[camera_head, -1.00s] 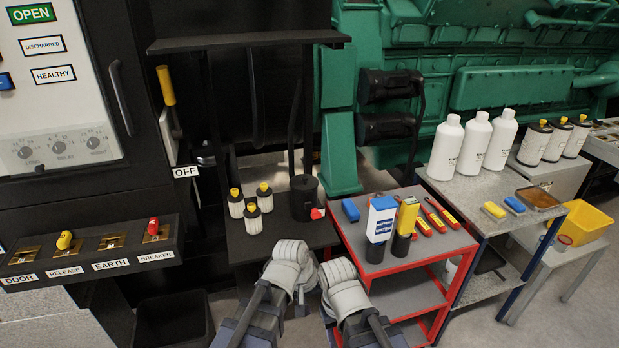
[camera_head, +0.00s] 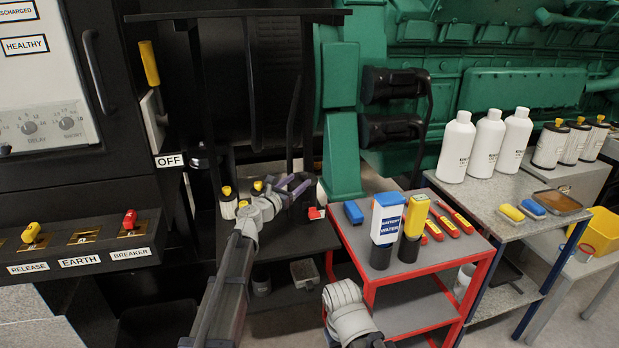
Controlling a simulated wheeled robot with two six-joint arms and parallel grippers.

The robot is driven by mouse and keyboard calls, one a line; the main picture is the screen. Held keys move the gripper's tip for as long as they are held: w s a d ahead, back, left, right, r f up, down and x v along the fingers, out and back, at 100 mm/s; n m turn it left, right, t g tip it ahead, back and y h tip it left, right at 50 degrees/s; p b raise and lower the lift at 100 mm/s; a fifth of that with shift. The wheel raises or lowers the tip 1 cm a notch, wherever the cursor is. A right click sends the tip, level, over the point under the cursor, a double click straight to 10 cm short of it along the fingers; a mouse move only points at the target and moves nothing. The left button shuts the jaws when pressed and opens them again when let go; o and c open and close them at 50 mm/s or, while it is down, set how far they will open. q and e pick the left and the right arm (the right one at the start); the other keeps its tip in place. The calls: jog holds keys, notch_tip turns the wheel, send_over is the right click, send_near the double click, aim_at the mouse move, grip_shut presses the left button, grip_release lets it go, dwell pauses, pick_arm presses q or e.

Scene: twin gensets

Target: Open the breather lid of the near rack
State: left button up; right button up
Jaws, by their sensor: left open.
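The near rack (camera_head: 235,17) is a dark frame with a top shelf and a lower deck. On its deck, a black cylinder with a red tab (camera_head: 316,213) is mostly hidden behind my left gripper; its lid's state cannot be made out. My left gripper (camera_head: 298,185) is open and empty, its dark purplish fingers spread in front of the cylinder, just above and left of the red tab. Whether it touches anything is unclear. My right arm's wrist (camera_head: 348,310) is low in the middle, before the red cart; its fingers do not show.
White filters with yellow caps (camera_head: 228,203) stand left of my left gripper. A switch panel (camera_head: 85,243) juts out at left.

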aim_at(305, 173)
pick_arm(q)
jog(key=shift+w+a+r+n, duration=0.1)
jog(key=shift+w+a+n, duration=0.05)
jog(key=shift+a+n, duration=0.15)
jog(key=shift+x, duration=4)
grip_shut()
